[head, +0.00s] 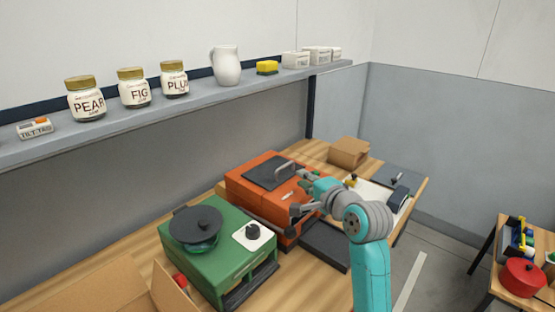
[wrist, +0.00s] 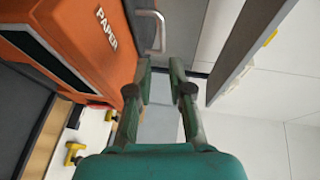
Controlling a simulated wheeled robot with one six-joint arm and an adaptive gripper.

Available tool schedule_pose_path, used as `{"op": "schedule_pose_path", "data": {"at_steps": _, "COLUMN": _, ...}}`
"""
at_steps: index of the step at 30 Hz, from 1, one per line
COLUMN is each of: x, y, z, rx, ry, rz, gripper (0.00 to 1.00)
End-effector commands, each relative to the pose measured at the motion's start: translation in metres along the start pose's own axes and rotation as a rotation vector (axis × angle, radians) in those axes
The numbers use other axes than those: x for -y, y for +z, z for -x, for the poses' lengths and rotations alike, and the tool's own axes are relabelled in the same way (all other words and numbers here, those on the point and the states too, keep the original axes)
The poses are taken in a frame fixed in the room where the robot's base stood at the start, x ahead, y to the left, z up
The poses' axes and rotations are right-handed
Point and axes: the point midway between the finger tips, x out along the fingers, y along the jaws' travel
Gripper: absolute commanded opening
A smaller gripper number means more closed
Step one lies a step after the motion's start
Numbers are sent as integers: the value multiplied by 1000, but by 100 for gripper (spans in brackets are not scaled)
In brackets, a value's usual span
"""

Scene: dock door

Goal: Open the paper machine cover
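The orange paper machine (head: 240,190) stands on the wooden bench, with the word PAPER on its side in the wrist view (wrist: 95,55). Its dark grey cover (head: 262,172) appears to lie flat on top. A silver bar handle (head: 285,167) stands on the cover near its right edge; it also shows in the wrist view (wrist: 160,32), beyond my fingertips. My gripper (wrist: 161,68) is open, with a clear gap between its fingers and nothing in it. It appears short of the handle, not touching it. In the head view my gripper is small and partly hidden by my arm.
A green machine (head: 200,270) with a round black lid stands left of the orange one. A wall shelf (head: 120,118) with jars and a white jug (head: 226,66) runs behind. A cardboard box (head: 348,152) is at the back right. A dark tray (head: 325,246) lies in front.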

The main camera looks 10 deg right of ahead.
Motion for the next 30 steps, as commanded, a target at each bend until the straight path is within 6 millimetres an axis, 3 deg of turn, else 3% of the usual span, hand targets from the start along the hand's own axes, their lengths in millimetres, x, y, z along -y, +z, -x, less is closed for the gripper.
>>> {"op": "schedule_pose_path", "data": {"at_steps": 8, "x": 1, "y": 0, "z": -18, "rx": 2, "ry": 1, "rz": -1, "gripper": 20}}
{"op": "schedule_pose_path", "data": {"at_steps": 21, "x": 1, "y": 0, "z": -90, "rx": 1, "ry": 1, "rz": -2, "gripper": 20}}
{"op": "schedule_pose_path", "data": {"at_steps": 30, "x": 1, "y": 0, "z": -108, "rx": 0, "ry": 0, "rz": 0, "gripper": 20}}
